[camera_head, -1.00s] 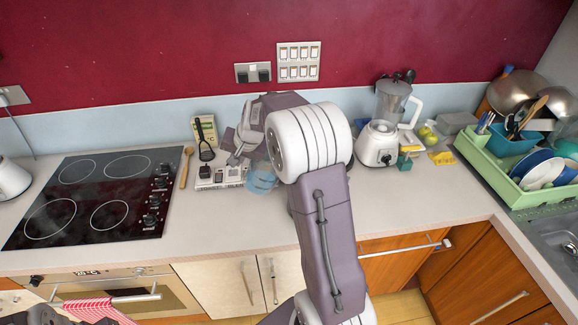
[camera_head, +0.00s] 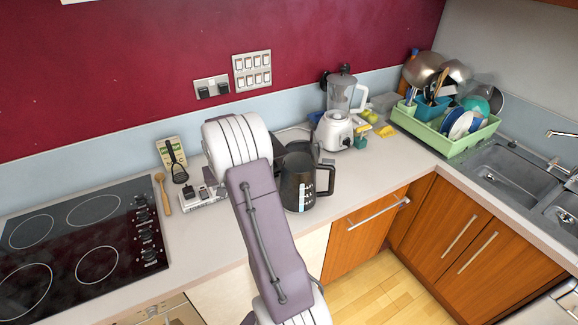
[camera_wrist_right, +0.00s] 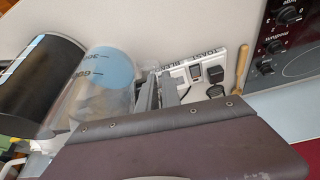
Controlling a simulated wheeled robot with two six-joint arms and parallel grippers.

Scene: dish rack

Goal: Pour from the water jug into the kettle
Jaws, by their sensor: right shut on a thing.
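The black kettle (camera_head: 299,180) stands on the counter just right of my right arm in the head view, with its handle to the right. It also shows as a dark cylinder in the right wrist view (camera_wrist_right: 35,88). The water jug (camera_wrist_right: 98,88) is clear, with printed level marks and blue water, close beside the kettle in that view. My right gripper (camera_wrist_right: 165,92) is shut on the jug. In the head view my right arm hides the jug and gripper. I cannot tell how far the jug is tilted. My left gripper is not in view.
A labelled power strip (camera_head: 203,196) with plugs lies left of my arm, near a wooden spoon (camera_head: 163,193) and the hob (camera_head: 80,240). A white blender (camera_head: 336,128) stands behind the kettle. A green dish rack (camera_head: 440,140) is at right. Counter right of the kettle is clear.

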